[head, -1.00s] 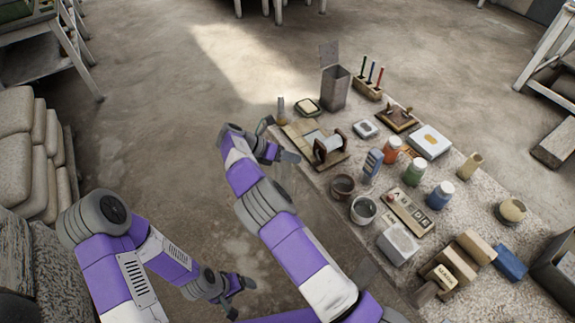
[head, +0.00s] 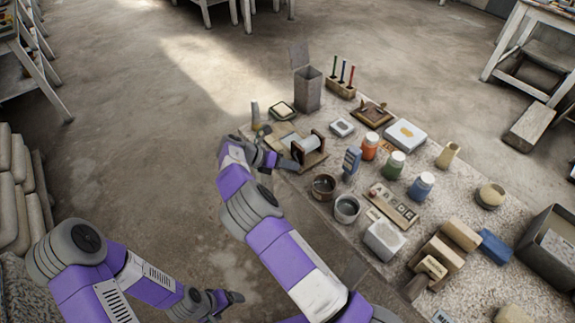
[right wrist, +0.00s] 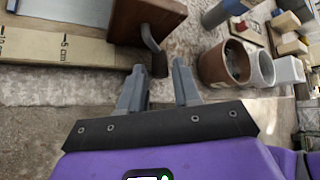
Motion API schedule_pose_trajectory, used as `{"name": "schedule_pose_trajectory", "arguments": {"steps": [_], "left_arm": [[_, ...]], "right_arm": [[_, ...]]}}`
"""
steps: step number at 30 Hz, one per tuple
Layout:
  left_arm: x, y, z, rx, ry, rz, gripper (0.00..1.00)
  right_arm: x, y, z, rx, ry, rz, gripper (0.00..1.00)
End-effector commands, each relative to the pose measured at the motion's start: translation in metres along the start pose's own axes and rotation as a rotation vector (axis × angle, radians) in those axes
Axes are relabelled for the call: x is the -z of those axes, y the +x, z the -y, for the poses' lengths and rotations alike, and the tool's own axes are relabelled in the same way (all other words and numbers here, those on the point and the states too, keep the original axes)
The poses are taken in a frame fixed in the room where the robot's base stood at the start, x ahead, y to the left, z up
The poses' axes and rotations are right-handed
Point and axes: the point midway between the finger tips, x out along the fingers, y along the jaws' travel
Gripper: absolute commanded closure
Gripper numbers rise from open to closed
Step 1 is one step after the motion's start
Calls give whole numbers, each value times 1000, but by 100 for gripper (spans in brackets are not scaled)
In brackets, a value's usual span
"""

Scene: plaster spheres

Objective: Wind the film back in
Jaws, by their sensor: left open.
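The film winder (head: 312,146), a pale roll between wooden uprights, stands at the table's near left edge. In the right wrist view its brown wooden upright (right wrist: 142,18) carries a bent metal crank with a dark handle (right wrist: 159,64). A pale board marked in cm (right wrist: 70,48) runs left from it. My right gripper (right wrist: 158,75) is open, its fingertips on either side of the handle with visible gaps; in the head view it is beside the winder. My left gripper (head: 228,298) is open and empty, low over the floor, away from the table.
A brown pot (head: 323,187) and a grey pot (head: 347,208) stand close right of the winder. A tall grey bin (head: 308,90) stands at the back.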

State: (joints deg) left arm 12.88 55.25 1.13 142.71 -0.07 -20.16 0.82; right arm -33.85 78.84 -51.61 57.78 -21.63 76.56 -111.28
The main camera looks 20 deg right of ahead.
Motion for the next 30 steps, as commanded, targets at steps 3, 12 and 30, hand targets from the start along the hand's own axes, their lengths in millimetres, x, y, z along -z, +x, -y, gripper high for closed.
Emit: {"name": "schedule_pose_trajectory", "arguments": {"steps": [3,12,30], "left_arm": [[0,0,0,0,0,0,13],[0,0,0,0,0,0,13],[0,-4,-2,0,0,0,13]], "right_arm": [[0,0,0,0,0,0,77],[0,0,0,-1,0,0,100],[1,-1,0,-23,22,0,100]]}}
